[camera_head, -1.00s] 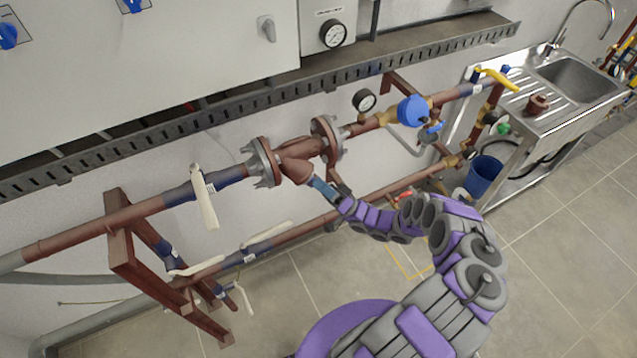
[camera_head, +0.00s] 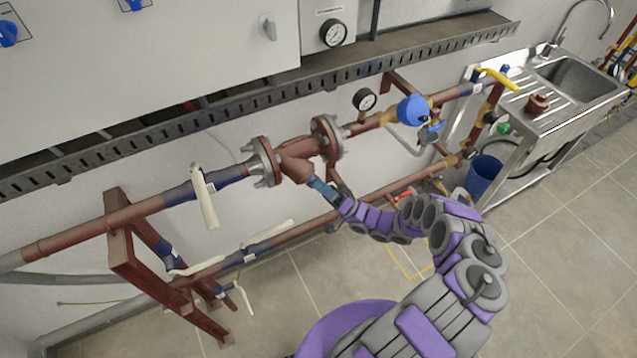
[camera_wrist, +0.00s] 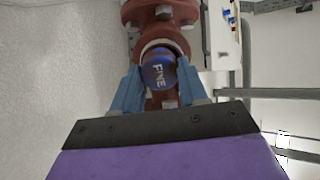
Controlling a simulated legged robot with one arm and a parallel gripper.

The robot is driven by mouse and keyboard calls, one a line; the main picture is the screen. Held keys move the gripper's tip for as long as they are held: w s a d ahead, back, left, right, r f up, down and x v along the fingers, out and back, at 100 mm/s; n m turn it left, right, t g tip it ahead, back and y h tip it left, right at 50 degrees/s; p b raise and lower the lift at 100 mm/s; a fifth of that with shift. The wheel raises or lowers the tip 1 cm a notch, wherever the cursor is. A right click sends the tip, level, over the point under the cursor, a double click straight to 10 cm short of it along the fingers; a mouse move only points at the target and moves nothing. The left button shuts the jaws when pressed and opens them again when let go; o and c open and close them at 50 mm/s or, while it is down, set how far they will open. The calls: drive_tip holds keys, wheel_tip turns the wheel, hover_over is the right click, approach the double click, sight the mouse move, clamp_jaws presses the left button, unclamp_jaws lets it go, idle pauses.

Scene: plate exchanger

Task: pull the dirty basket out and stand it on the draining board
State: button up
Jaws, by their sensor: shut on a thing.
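The red-brown strainer body (camera_head: 297,160) sits in the upper pipe between two flanges, its branch slanting down toward me. In the wrist view a dark blue round end marked FINE (camera_wrist: 158,72) shows in the open mouth of the branch (camera_wrist: 160,46); I take it for the basket's end. My gripper (camera_wrist: 160,82) has its two blue fingers on either side of this end, shut on it. In the head view my gripper (camera_head: 318,183) is at the branch mouth and hides the basket. The draining board (camera_head: 528,98) is at the upper right, beside the sink.
A red-brown cap-like part (camera_head: 538,104) stands on the draining board. A blue bucket (camera_head: 484,174) is on the floor under the sink unit. Valves with pale handles (camera_head: 205,197) stick out at left. A lower pipe (camera_head: 375,190) runs behind my arm. The floor at right is clear.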

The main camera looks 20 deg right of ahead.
drive_tip(key=shift+b+v, duration=0.85)
drive_tip(key=shift+v, duration=1.4)
drive_tip(key=shift+b+v, duration=0.65)
drive_tip(key=shift+v, duration=0.75)
drive_tip(key=b+v, duration=0.3)
drive_tip(key=v, duration=0.2)
drive_tip(key=shift+b, duration=0.4)
drive_tip(key=shift+d, duration=0.1)
